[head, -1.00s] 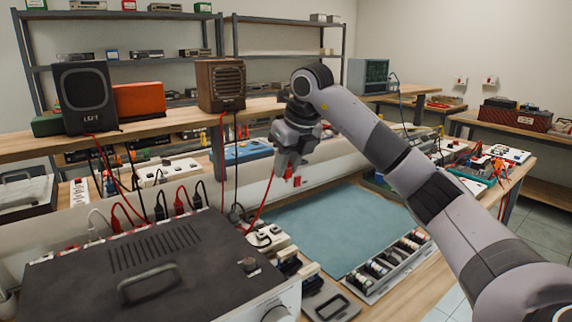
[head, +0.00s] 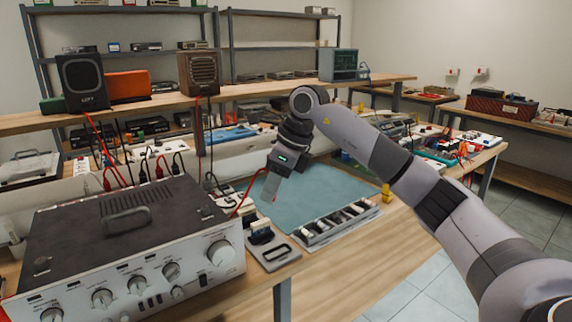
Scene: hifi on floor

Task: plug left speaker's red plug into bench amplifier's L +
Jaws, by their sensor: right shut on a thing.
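The black left speaker (head: 85,82), with LEFT lettered on its front, stands on the raised wooden shelf at the left. Red and dark cables hang from it towards the back of the bench amplifier (head: 75,216). The amplifier's black top and knobbed silver front show; its L + terminal cannot be made out. Several red and black plugs stand along its rear edge. My right gripper (head: 272,197) is shut, above the teal mat and right of the amplifier. A small red bit, apparently a red plug (head: 274,199), shows at its fingertips. My left gripper is not in view.
A teal mat (head: 320,186) lies clear on the bench. A tray of small parts (head: 335,222) and a dark-handled block (head: 262,235) sit near its front edge. A brown speaker (head: 199,73) stands on the raised shelf. A red cable (head: 240,205) runs beside the amplifier.

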